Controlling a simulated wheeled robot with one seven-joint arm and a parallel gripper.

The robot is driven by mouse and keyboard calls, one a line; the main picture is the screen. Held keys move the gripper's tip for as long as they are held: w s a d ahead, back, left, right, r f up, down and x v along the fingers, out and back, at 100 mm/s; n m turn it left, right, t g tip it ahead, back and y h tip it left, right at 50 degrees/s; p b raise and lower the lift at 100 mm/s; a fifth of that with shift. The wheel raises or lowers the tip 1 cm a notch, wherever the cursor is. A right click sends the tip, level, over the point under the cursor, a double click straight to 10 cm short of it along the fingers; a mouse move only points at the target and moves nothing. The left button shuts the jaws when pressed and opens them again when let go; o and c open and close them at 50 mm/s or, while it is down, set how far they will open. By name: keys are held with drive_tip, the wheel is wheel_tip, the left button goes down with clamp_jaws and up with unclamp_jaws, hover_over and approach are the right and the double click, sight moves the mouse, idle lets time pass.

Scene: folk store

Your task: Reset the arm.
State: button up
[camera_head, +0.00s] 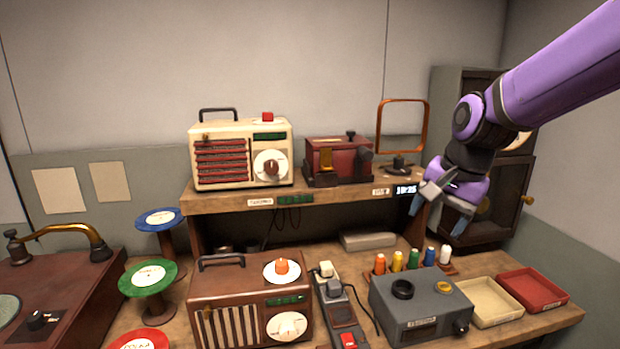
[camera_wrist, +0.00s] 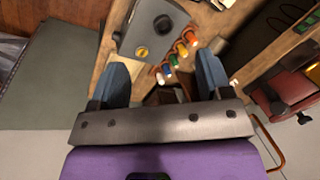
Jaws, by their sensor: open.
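My purple arm comes in from the upper right in the head view. My gripper (camera_head: 437,209) hangs in the air above the right part of the workbench, in front of the dark cabinet. Its two blue-grey fingers are spread apart with nothing between them. In the wrist view my gripper (camera_wrist: 163,85) also shows open and empty. Below it there are the grey box (camera_wrist: 150,25) with round knobs and a row of coloured spools (camera_wrist: 180,50). No finger touches any object.
The bench holds a brown radio (camera_head: 240,300), a power strip (camera_head: 338,310), a cream tray (camera_head: 490,300) and a red tray (camera_head: 533,288). A cream radio (camera_head: 225,125) and a red device (camera_head: 338,160) stand on the shelf. A dark cabinet (camera_head: 500,190) is at right. Record stands (camera_head: 148,280) are at left.

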drive_tip(key=s+d+r+n+t+h, duration=0.1)
drive_tip(key=s+d+r+n, duration=0.2)
drive_tip(key=s, duration=0.7)
drive_tip(key=s+d+r+n+t+h, duration=0.1)
drive_tip(key=s+d+n, duration=0.3)
drive_tip(key=s, duration=0.6)
drive_tip(key=shift+d+r+t, duration=0.45)
drive_tip(key=shift+r+t, duration=0.05)
drive_tip(key=shift+r, duration=0.4)
